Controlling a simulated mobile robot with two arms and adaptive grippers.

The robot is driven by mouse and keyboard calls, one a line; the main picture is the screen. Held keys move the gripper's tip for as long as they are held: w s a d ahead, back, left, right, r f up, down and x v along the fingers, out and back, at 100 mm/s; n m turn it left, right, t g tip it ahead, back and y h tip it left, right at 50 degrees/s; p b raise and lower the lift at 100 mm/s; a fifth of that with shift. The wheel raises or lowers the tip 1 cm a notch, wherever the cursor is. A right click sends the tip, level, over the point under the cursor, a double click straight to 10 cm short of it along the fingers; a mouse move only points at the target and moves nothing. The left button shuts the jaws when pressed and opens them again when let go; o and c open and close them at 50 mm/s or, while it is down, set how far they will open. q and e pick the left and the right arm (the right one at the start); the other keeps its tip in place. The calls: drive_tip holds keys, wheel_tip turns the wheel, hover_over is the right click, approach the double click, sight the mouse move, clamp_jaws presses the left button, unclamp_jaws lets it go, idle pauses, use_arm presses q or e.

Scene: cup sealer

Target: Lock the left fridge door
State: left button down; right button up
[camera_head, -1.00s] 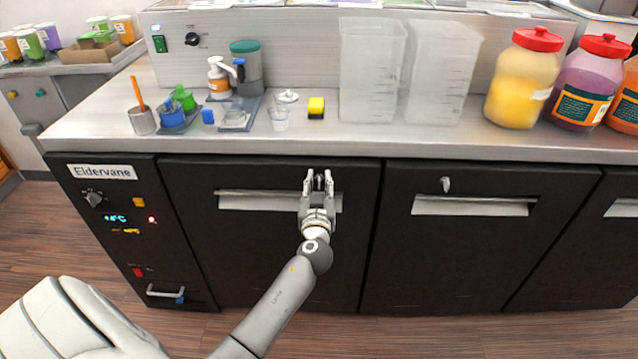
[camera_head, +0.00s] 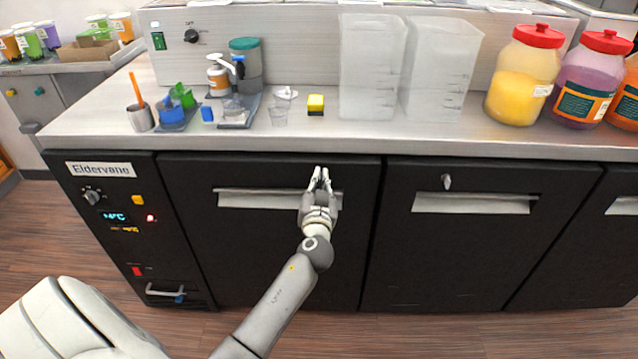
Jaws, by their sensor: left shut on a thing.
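The left fridge door (camera_head: 270,265) is black and stands shut under the counter, with a long metal handle (camera_head: 255,199) near its top. My left gripper (camera_head: 320,177) is at the upper right of this door, in front of the right part of the handle. Its fingers are shut on the door's small lock key, which they now hide. How the key is turned cannot be seen. My right gripper is not in view.
The door to the right has its own handle (camera_head: 470,205) and small silver key (camera_head: 446,182). The control panel (camera_head: 115,235) is at the left. The space before the doors is free.

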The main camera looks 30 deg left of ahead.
use_arm(q)
drive_tip(key=shift+w+d+f+m, duration=0.1)
drive_tip(key=shift+m, duration=3.75)
drive_tip(key=shift+w+d+f+m, duration=0.1)
drive_tip(key=shift+m, duration=3.75)
drive_tip(key=c, duration=1.6)
unclamp_jaws()
drive_tip(key=shift+c, duration=0.2)
drive_tip(key=shift+f, duration=0.1)
drive_tip(key=v, duration=1.2)
